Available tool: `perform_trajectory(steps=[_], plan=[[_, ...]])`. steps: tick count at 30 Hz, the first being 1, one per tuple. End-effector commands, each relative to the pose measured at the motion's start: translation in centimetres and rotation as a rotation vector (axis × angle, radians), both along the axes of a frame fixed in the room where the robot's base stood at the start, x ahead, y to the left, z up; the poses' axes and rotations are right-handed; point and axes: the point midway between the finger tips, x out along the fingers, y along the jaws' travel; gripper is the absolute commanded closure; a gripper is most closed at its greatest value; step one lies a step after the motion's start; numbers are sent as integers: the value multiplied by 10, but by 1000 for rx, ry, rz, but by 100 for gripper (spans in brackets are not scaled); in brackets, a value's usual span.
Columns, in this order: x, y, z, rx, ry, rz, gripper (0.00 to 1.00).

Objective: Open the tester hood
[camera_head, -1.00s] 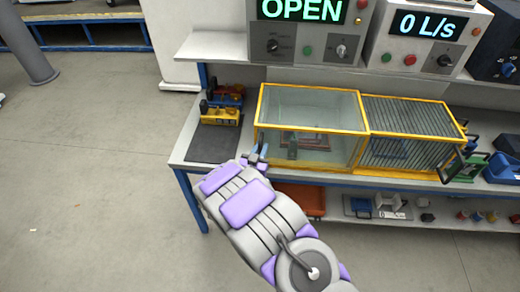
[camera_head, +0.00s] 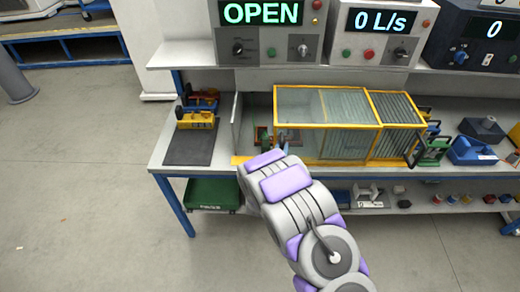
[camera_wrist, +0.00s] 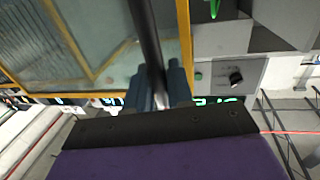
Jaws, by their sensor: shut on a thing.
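The tester hood (camera_head: 298,104) is a clear box with a yellow frame on the workbench. It stands slid to the right, overlapping the ribbed yellow-framed section (camera_head: 395,108). The left end of the tester bay is uncovered, with a green and reddish fixture (camera_head: 262,135) partly visible there. My gripper (camera_head: 281,142) is at the hood's front left edge. In the wrist view my gripper (camera_wrist: 158,90) is shut on a dark bar, the hood handle (camera_wrist: 146,35). My arm hides part of the hood's lower front and the bench edge.
A shelf (camera_head: 190,54) above carries a control box reading OPEN (camera_head: 262,14) and a 0 L/s box (camera_head: 380,25). A dark mat (camera_head: 188,148) with a yellow tool (camera_head: 196,120) lies left. A blue case (camera_head: 470,152) stands right.

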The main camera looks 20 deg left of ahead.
Motion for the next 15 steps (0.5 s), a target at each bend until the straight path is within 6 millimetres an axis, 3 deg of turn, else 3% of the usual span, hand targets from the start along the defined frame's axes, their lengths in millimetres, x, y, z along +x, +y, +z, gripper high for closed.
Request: perform_trajectory(steps=[1,9,15], plan=[[3,-20,-3,-5,6,-9,100],[23,-97,-4,0,6,-6,100],[31,-138,-5,9,6,-5,100]])
